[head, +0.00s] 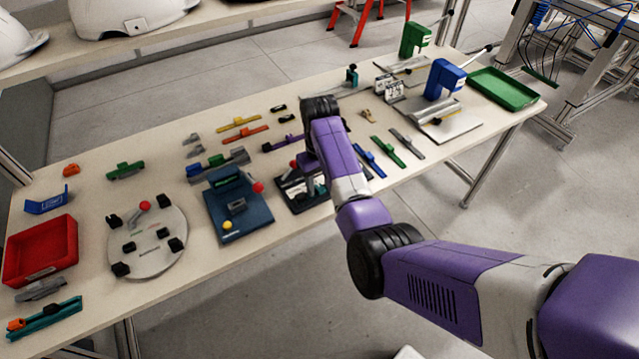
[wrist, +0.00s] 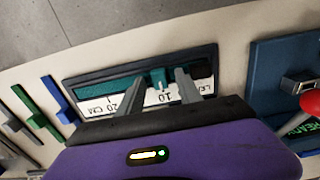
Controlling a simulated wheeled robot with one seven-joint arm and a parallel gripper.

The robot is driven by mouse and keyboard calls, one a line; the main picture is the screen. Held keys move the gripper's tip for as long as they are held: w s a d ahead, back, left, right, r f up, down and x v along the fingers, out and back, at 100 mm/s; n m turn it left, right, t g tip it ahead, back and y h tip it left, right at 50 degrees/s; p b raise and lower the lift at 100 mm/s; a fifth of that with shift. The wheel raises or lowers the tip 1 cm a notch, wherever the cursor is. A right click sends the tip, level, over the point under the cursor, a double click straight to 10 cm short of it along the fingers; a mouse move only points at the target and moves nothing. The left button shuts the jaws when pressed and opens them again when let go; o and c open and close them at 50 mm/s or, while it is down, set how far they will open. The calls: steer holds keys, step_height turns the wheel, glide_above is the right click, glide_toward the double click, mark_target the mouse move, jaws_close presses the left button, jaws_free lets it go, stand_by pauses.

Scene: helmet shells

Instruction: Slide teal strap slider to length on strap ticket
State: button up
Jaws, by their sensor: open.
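The teal strap slider (wrist: 158,78) is a small block on a teal strap (wrist: 105,86) in the wrist view. The strap lies in a dark-framed strap ticket (wrist: 208,54) with a white scale; 20 CM and 10 are readable, and the slider sits near the 10. My gripper (wrist: 160,77) is open, one grey finger on each side of the slider, with a visible gap to the left finger. Whether either finger touches it I cannot tell. In the head view my arm partly covers the ticket (head: 292,194), and the slider cannot be made out there.
A blue fixture (head: 240,205) with a red knob (head: 258,187) stands left of the ticket. Blue, green and grey straps (head: 388,151) lie to its right. A round grey plate (head: 148,240) and a red tray (head: 42,250) are farther left.

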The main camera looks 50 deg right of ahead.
steer(key=shift+r+b, duration=0.35)
steer(key=shift+r, duration=3.55)
steer(key=shift+w+d, duration=0.15)
steer(key=shift+w, duration=0.1)
steer(key=w+d+r+t+h, duration=0.4)
steer(key=w+d+t, duration=0.15)
steer(key=w, duration=0.25)
steer(key=t+h, duration=0.1)
steer(key=t, duration=0.7)
glide_above(319, 186)
steer(key=a, duration=0.3)
steer(key=s+a+r+n+t+y, duration=0.2)
steer(key=s+a+r+t, duration=0.1)
steer(key=s+a, duration=0.85)
steer(key=s+a+r+g+y, duration=0.1)
steer(key=s+a, duration=0.3)
steer(key=s, duration=0.9)
steer(key=s+a+r+n+y, duration=0.1)
steer(key=s+a, duration=0.3)
steer(key=s, duration=0.8)
steer(key=shift+s+g+y, duration=0.35)
steer(key=shift+s+y, duration=0.05)
steer(key=shift+y, duration=0.1)
